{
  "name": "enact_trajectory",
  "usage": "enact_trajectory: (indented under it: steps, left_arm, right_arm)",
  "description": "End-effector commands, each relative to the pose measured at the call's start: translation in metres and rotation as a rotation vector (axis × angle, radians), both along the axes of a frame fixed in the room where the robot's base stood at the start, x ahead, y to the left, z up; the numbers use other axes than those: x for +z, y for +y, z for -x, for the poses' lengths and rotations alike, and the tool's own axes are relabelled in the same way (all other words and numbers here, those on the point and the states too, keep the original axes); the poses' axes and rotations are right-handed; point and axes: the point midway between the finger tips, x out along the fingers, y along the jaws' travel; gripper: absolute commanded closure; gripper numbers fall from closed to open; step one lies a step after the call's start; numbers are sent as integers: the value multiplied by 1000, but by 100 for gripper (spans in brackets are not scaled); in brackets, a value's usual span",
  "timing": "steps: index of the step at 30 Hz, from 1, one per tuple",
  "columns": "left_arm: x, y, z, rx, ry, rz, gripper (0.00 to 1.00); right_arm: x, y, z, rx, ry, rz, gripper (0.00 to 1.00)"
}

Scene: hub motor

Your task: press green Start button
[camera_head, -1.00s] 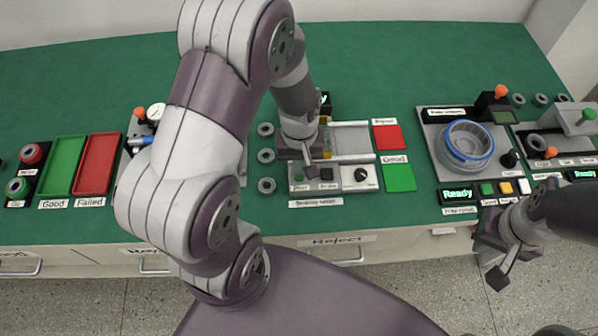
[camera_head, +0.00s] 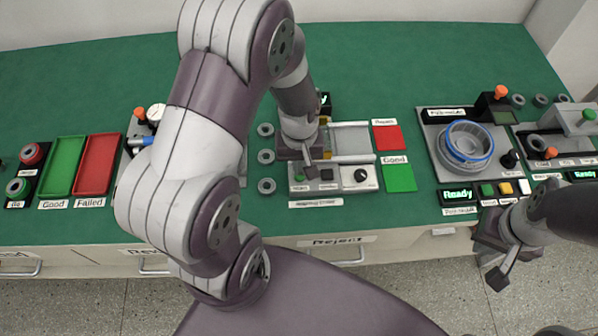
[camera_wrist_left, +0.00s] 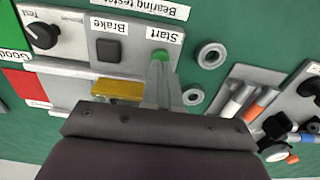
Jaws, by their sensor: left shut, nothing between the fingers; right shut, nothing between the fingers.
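The green Start button (camera_wrist_left: 161,58) is on the bearing tester's panel, just beyond my left fingertips in the left wrist view. My left gripper (camera_wrist_left: 160,72) is shut and empty, with its tips over or against the button's near edge; I cannot tell whether they touch. In the head view the button (camera_head: 298,178) is small, just left of and below my left gripper (camera_head: 309,172). The dark Brake button (camera_wrist_left: 109,49) and the black Test knob (camera_wrist_left: 42,36) are on the same panel. My right gripper (camera_head: 498,278) is shut and empty in front of the table's edge.
Loose bearing rings (camera_head: 266,156) lie left of the tester. A red pad (camera_head: 388,138) and a green pad (camera_head: 399,178) lie to its right. A station with a round hub part (camera_head: 466,146) and "Ready" display stands further right. Green and red trays (camera_head: 96,164) are at left.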

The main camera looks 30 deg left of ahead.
Motion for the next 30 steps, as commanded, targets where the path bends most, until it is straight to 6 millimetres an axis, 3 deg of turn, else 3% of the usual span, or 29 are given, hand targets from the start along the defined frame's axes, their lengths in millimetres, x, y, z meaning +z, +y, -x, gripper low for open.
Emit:
enact_trajectory:
  steps: [15,30]
  left_arm:
    - [0,0,0,0,0,0,100]
    - [-15,0,0,0,1,1,100]
  right_arm:
    - [0,0,0,0,0,0,100]
    - [-10,0,0,0,0,0,100]
